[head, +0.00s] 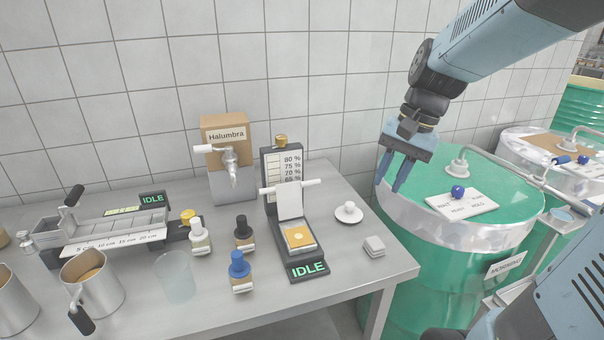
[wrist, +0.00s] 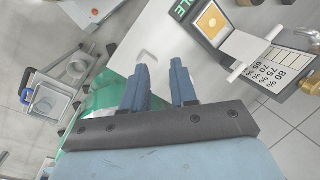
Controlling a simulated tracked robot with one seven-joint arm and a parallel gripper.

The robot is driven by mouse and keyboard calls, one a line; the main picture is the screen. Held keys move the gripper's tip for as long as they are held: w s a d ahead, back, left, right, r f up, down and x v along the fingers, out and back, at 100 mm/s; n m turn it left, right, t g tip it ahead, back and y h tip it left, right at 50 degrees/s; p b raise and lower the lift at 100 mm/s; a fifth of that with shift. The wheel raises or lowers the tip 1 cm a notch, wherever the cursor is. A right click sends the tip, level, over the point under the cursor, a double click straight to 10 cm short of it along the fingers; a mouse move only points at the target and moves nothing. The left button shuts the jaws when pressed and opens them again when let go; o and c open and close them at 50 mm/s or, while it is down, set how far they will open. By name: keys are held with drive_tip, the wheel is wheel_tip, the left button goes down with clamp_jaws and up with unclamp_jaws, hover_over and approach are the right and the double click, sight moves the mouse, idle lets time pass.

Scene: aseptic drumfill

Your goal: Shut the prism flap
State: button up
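The prism flap (head: 290,203) is a pale plate on a refractometer-like device, standing raised and tilted back, with a white crossbar handle (head: 304,184) at its top. Below it the orange-yellow prism (head: 299,237) lies exposed in the dark base, whose display reads IDLE. In the wrist view the flap (wrist: 248,48) and the prism (wrist: 211,20) show at the upper right. My gripper (head: 387,188) is open and empty, pointing down above the green drum, to the right of the device and apart from it. Its two blue fingers show in the wrist view (wrist: 161,75).
Bottles (head: 240,272) stand left of the device. A white knobbed lid (head: 348,211) and small stacked pads (head: 374,246) lie to its right. A Halumbra box (head: 228,150) with a tap stands behind. The green drum (head: 420,239) is beside the table.

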drive_tip(key=w+a+f+m+g+y, duration=0.3)
drive_tip(key=w+f+m+g+y, duration=0.3)
drive_tip(key=w, duration=0.5)
drive_tip(key=m+t+y, duration=0.1)
drive_tip(key=m+y, duration=0.4)
drive_tip(key=y, duration=0.3)
approach(301, 185)
drive_tip(key=x, duration=0.7)
drive_tip(key=shift+w+a+f, duration=0.2)
drive_tip(key=shift+a+f, duration=0.1)
drive_tip(key=shift+a, duration=0.1)
drive_tip(key=shift+c, duration=0.3)
clamp_jaws()
